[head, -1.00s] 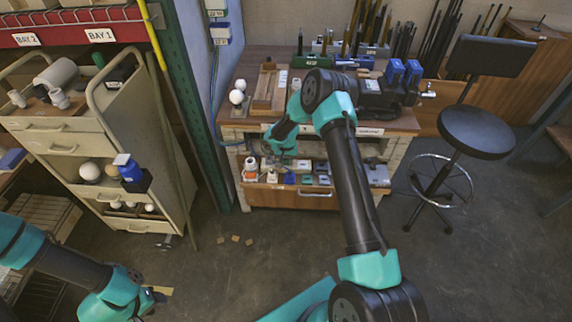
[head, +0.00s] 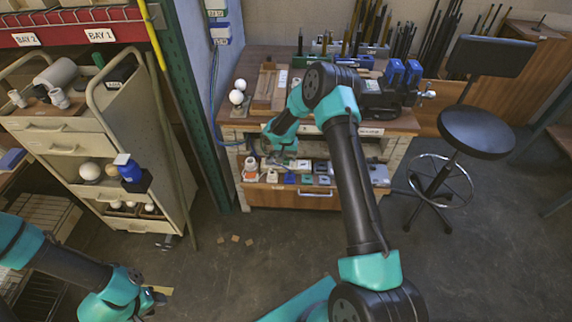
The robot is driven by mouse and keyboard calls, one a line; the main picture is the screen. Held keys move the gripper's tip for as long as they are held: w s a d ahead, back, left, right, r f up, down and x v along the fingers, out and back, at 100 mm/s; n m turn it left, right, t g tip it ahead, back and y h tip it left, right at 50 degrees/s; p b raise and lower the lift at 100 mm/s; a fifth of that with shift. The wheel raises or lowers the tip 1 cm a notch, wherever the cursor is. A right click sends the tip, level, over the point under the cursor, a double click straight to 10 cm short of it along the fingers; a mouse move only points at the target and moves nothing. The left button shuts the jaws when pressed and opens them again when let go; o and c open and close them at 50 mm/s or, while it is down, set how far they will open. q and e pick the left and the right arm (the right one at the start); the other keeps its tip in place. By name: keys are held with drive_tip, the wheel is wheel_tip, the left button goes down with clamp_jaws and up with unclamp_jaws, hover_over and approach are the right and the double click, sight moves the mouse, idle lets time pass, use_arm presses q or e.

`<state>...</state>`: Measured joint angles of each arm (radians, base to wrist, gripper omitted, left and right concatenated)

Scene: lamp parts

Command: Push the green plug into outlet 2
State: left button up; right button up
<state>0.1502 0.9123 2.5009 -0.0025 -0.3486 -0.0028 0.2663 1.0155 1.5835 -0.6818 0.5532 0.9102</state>
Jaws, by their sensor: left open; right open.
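I cannot make out the green plug or outlet 2 for certain. Small greenish pieces (head: 307,179) lie among blue and white ones in the open drawer below the workbench top; they are too small to identify. My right gripper (head: 268,158) is at the left part of that drawer, over its front contents, partly hidden by its own wrist. Its fingers are open as far as I can tell, and I see nothing held. My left gripper (head: 158,295) is low at the left, over the floor, open and empty, far from the bench.
The workbench (head: 235,113) carries white balls (head: 237,97), wooden boards and blue tools. A cart (head: 125,107) with parts stands at the left, beside a green post. A black stool (head: 477,132) stands at the right. The floor between is mostly clear.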

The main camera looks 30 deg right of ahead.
wheel_tip(320, 180, up, 15)
drive_tip(key=shift+f, duration=0.15)
idle(0.6)
drive_tip(key=s+a+f+n+y, duration=0.2)
drive_tip(key=s+a+f, duration=0.55)
drive_tip(key=s, duration=0.25)
drive_tip(key=s+a+f+n+y, duration=0.2)
drive_tip(key=s+a+f, duration=0.55)
drive_tip(key=s, duration=0.25)
drive_tip(key=s+a+n, duration=0.1)
drive_tip(key=s+a, duration=0.2)
drive_tip(key=s, duration=0.8)
drive_tip(key=shift+a+r+t, duration=0.15)
drive_tip(key=shift+t, duration=0.25)
